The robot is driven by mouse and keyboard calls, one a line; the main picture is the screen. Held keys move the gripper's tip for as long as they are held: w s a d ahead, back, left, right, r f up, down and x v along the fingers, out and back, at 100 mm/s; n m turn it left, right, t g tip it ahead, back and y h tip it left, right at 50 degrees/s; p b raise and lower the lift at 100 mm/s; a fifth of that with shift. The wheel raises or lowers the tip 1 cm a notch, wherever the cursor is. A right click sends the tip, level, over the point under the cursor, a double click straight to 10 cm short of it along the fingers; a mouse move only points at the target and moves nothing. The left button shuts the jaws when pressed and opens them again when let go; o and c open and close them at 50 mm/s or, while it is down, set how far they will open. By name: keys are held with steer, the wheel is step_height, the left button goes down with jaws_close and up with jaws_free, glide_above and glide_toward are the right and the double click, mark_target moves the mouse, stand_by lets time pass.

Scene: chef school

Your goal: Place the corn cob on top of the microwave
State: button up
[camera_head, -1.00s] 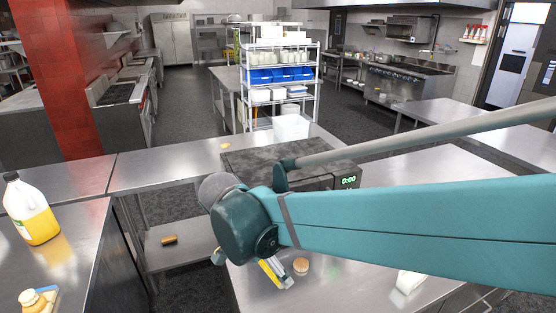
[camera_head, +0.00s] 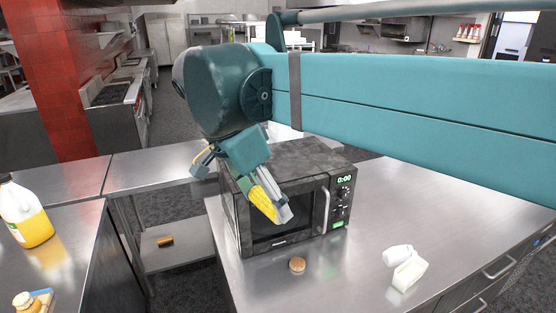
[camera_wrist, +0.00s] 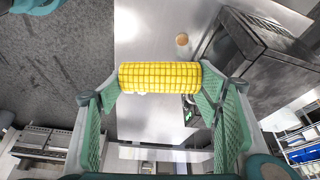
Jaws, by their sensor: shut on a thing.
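The yellow corn cob (camera_head: 263,204) is held in my gripper (camera_head: 270,200), in front of the upper part of the microwave's door in the head view. In the wrist view the corn cob (camera_wrist: 160,76) lies crosswise between the two green finger pads of my gripper (camera_wrist: 160,95), which is shut on it. The dark microwave (camera_head: 290,158) stands on the steel counter with a green 0:00 display. Part of its top is hidden behind my arm. It also shows in the wrist view (camera_wrist: 262,62), at the right.
A small round brown item (camera_head: 297,265) lies on the counter (camera_head: 395,225) before the microwave. A white bottle (camera_head: 397,255) and a white block (camera_head: 409,272) lie to its right. A yellow juice jug (camera_head: 27,212) stands on the left counter.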

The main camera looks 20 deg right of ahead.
step_height(320, 180, up, 4)
steer(key=shift+f, duration=0.25)
steer(key=shift+n, duration=0.3)
steer(key=w, duration=0.2)
steer(key=w+r+p, duration=0.1)
steer(key=w, duration=0.1)
steer(key=shift+d, duration=0.1)
steer(key=w+d+r+n+t+p, duration=0.15)
steer(key=w+d+p, duration=0.3)
steer(key=w, duration=1.15)
steer(key=w+d+n+p, duration=0.3)
steer(key=w+d, duration=0.2)
steer(key=w, duration=1.1)
steer(key=w+d+f+n+y+p, duration=0.1)
steer(key=w+d+f+p, duration=0.2)
steer(key=w+d, duration=0.6)
steer(key=shift+t, duration=0.35)
steer(key=f, duration=0.3)
steer(key=w+a+f, duration=0.1)
steer(key=shift+a+f, duration=0.1)
steer(key=shift+f, duration=0.3)
steer(key=shift+f, duration=2.9)
